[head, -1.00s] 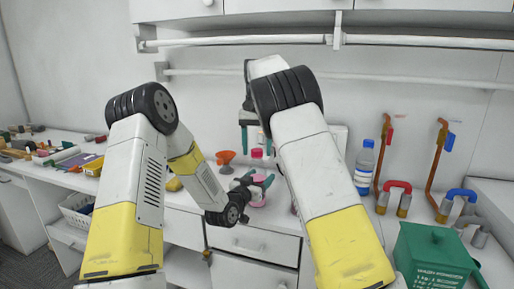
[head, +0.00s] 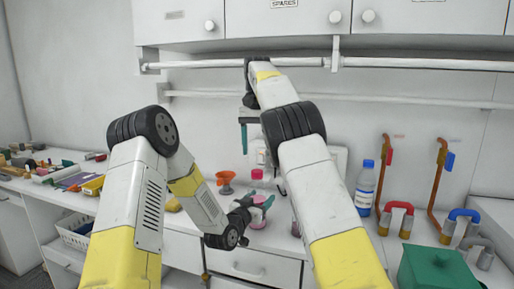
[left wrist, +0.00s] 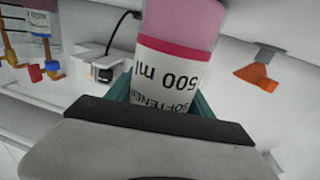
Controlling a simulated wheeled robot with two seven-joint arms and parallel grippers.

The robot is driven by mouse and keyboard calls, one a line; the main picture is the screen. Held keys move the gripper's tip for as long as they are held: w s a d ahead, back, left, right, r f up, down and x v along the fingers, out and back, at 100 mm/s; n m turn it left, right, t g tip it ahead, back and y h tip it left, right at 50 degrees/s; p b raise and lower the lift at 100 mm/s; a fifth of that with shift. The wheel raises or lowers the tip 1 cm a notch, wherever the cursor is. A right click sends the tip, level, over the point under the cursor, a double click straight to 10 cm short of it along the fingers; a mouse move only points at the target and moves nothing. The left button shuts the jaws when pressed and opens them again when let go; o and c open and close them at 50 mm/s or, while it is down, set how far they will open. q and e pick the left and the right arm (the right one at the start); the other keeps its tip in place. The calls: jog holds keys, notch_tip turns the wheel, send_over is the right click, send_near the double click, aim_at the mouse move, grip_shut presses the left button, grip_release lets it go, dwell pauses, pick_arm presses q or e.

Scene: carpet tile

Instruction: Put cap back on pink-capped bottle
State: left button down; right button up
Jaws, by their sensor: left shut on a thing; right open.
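The bottle (head: 258,217) holds pink liquid and stands or is held upright above the counter in the head view. Its top (head: 257,174) is a deeper pink; I cannot tell whether this is the cap. My left gripper (head: 264,203) is shut on the bottle around its white label. In the left wrist view the bottle (left wrist: 180,62) shows upside down, with "500 ml" and a pink band; its top is hidden behind the gripper. My right gripper (head: 243,138) is open, teal fingers pointing down, above and slightly left of the bottle's top. Nothing shows between them.
An orange funnel (head: 226,182) is on the wall side, left of the bottle. A blue-capped bottle (head: 365,188), pipe pieces (head: 397,217) and a green box (head: 436,267) stand to the right. A rail (head: 230,65) and cabinets (head: 290,18) are above. Tools crowd the left counter.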

aim_at(257, 199)
pick_arm(q)
jog(key=shift+c, duration=1.5)
grip_release()
jog(key=v, duration=0.8)
